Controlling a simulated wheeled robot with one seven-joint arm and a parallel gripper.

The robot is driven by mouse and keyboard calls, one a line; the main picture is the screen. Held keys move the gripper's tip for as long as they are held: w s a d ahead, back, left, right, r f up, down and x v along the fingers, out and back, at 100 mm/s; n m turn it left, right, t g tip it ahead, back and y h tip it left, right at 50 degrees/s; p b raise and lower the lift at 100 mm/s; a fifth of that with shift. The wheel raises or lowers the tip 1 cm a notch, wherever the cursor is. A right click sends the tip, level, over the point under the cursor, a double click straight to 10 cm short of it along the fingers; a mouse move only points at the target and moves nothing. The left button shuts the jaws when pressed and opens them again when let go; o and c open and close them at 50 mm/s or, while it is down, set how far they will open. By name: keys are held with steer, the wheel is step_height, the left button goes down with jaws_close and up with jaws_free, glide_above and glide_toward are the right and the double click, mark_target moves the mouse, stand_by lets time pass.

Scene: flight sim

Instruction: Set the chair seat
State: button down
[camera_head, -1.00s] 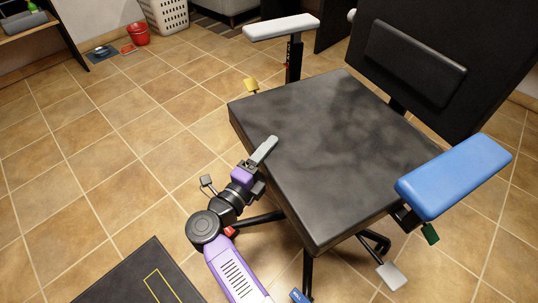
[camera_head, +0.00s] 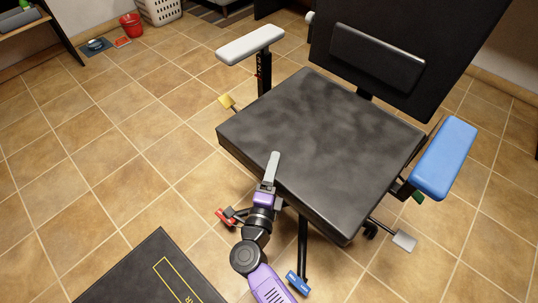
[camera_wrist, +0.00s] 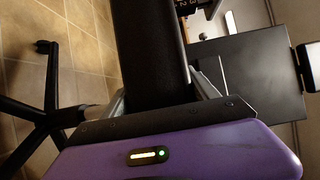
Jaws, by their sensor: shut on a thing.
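The chair seat (camera_head: 325,140) is a thick dark square cushion on a wheeled swivel chair, between a white armrest (camera_head: 250,44) and a blue armrest (camera_head: 444,158). The backrest (camera_head: 375,55) stands behind it. My gripper (camera_head: 270,175) is at the seat's near edge, with one grey finger lying on its top. In the wrist view, the dark seat edge (camera_wrist: 155,60) sits between the two fingers, and the gripper is shut on it. The finger below the seat is hidden in the head view.
A dark mat (camera_head: 140,275) lies at lower left. A red bucket (camera_head: 131,25) and white basket (camera_head: 160,10) stand far back. Tiled floor at left is clear.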

steer(key=shift+s+d+y, duration=0.3)
steer(key=shift+c, duration=1.1)
jaws_free()
steer(key=s+a+p, duration=0.1)
steer(key=s+p, duration=0.1)
steer(key=s, duration=0.5)
steer(key=shift+s, duration=0.4)
